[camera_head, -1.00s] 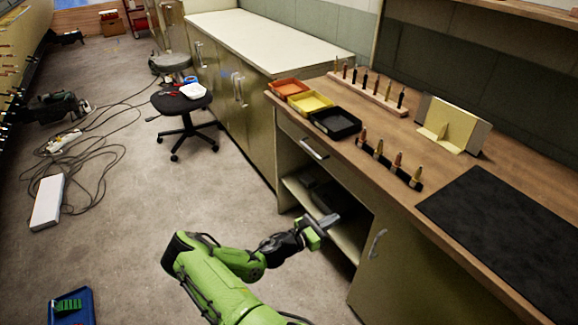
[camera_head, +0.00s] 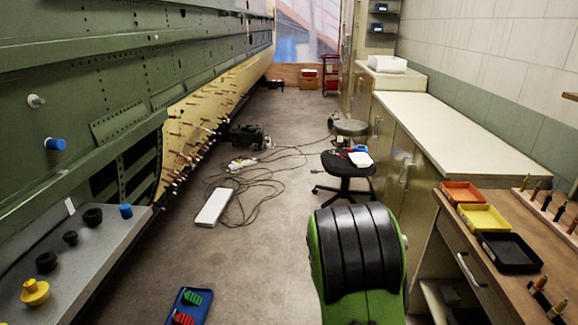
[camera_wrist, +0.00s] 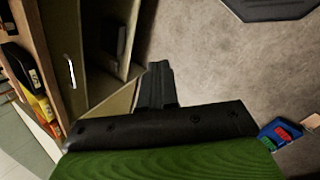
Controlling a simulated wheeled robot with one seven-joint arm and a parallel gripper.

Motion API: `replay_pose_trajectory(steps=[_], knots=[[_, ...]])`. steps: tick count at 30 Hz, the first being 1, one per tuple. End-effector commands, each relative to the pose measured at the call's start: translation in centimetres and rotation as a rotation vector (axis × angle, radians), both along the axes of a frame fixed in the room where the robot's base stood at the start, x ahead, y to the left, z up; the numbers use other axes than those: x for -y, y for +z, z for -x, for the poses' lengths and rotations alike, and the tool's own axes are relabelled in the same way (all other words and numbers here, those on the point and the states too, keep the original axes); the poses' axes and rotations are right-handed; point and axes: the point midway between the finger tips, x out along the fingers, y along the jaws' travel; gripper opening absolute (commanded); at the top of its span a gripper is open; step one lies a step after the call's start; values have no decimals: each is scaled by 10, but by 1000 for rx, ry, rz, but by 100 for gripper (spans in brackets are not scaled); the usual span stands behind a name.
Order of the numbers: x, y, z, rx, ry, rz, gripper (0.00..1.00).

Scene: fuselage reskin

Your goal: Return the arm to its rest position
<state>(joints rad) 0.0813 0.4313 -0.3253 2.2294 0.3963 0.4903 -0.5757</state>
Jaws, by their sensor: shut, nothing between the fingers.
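My gripper (camera_wrist: 157,84) shows in the wrist view as dark fingers closed together, with nothing between them. It points down over bare concrete floor beside the open cabinet (camera_wrist: 88,90). Behind the fingers are a black bar and a green housing. In the head view my arm (camera_head: 360,255) shows as a green link with a black ribbed cover, upright at the bottom right of centre. The gripper itself is out of sight there.
The workbench with orange (camera_head: 462,193), yellow (camera_head: 483,218) and black (camera_head: 510,252) trays stands right. A stool (camera_head: 348,172) and cables lie ahead. The green fuselage (camera_head: 80,80) and grey table (camera_head: 70,255) are left. A blue tray (camera_head: 187,310) lies on the floor.

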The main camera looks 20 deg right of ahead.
Motion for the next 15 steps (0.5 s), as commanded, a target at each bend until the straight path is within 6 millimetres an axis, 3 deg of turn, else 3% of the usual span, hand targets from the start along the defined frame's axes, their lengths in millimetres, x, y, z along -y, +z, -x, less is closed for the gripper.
replay_pose_trajectory(steps=[1,7,12,15], knots=[[-21,30,-6,92,-6,-47,0],[-110,123,-2,382,-4,-240,0],[-175,190,35,565,48,-367,0],[-200,212,60,635,79,-409,0]])
